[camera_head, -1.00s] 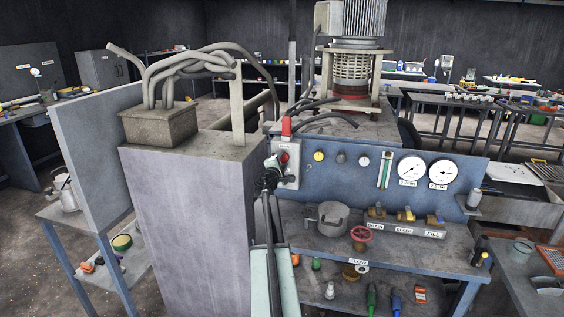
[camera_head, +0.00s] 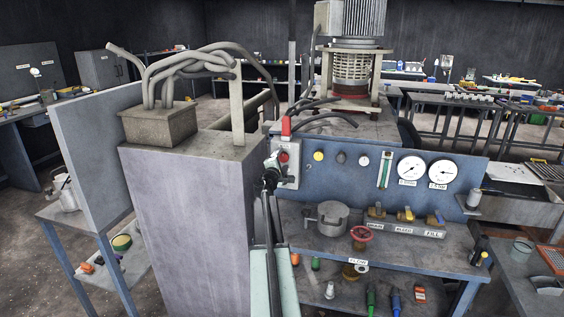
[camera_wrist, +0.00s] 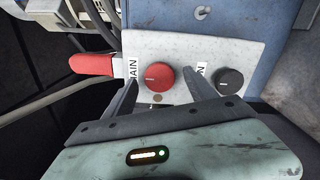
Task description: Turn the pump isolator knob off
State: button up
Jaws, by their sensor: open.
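A red round knob (camera_wrist: 158,77) with a pale pointer line sits on a light switch plate (camera_wrist: 192,50) in the wrist view. A black knob (camera_wrist: 230,80) sits to its right. A label reading "MAIN" is left of the red knob; a second label between the knobs is partly hidden, so I cannot read which is the pump isolator. A red lever handle (camera_wrist: 93,64) sticks out at the left. My gripper (camera_wrist: 162,82) is open, its fingers on either side of the red knob; contact cannot be told. In the head view my gripper (camera_head: 271,174) is just below the red knob (camera_head: 284,156).
The switch box is on the left end of a blue panel (camera_head: 340,175) with two gauges (camera_head: 411,168). A tall grey cabinet (camera_head: 190,220) stands close on the left. Below the panel, a bench holds a grey pot (camera_head: 332,218), a red valve wheel (camera_head: 361,234) and small valves.

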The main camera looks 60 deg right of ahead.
jog(key=v, duration=0.7)
jog(key=shift+a, duration=0.25)
jog(key=shift+s, duration=0.1)
